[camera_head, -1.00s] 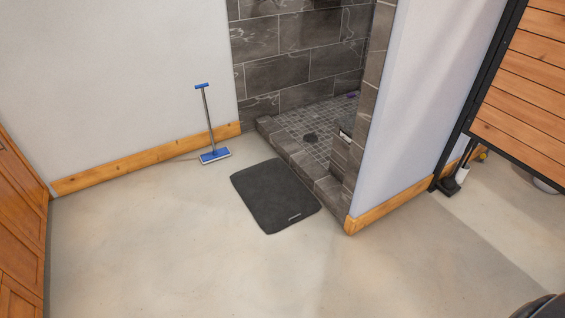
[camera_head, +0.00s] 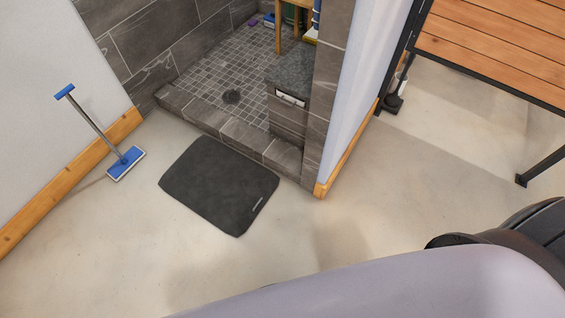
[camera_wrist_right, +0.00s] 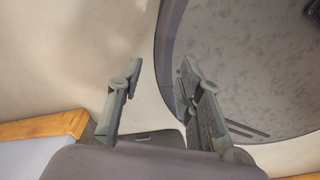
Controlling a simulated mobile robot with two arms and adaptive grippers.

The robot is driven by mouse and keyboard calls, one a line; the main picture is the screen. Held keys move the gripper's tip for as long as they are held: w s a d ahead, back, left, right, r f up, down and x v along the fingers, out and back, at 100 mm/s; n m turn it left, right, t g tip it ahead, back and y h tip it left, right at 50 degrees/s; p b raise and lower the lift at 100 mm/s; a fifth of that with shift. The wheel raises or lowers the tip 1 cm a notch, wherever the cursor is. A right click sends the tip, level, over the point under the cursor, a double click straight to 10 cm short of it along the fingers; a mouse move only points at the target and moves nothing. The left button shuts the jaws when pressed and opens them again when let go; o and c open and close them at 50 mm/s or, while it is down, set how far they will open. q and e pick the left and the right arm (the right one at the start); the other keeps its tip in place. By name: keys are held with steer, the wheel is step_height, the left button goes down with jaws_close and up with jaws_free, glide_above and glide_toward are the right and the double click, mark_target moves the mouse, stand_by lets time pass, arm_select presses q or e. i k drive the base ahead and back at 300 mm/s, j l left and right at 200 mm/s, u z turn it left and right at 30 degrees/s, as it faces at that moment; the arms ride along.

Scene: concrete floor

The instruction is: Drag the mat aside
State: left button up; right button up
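The mat (camera_head: 218,186) is dark grey with rounded corners and a small light label near its lower right corner. It lies flat on the concrete floor in front of the shower's tiled curb in the head view. In the right wrist view, my right gripper (camera_wrist_right: 160,67) has its two fingers apart with nothing between them. A dark patch (camera_wrist_right: 155,138) behind the gripper there looks like part of the mat, mostly hidden by the gripper body. My left gripper is in neither view. One of my arm links crosses the bottom of the head view, clear of the mat.
A blue floor squeegee (camera_head: 126,163) leans at the wall left of the mat. The shower curb (camera_head: 235,132) borders the mat's far side. A wooden baseboard corner (camera_head: 321,188) stands to its right. A slatted bench (camera_head: 500,45) is at the upper right. Floor nearer me is clear.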

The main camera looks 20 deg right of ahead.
mark_target(228, 189)
steer(key=i+j+z, duration=0.15)
steer(key=i+z, duration=0.35)
steer(key=i+j+z, duration=0.45)
steer(key=k+l, duration=0.05)
steer(key=l, duration=0.05)
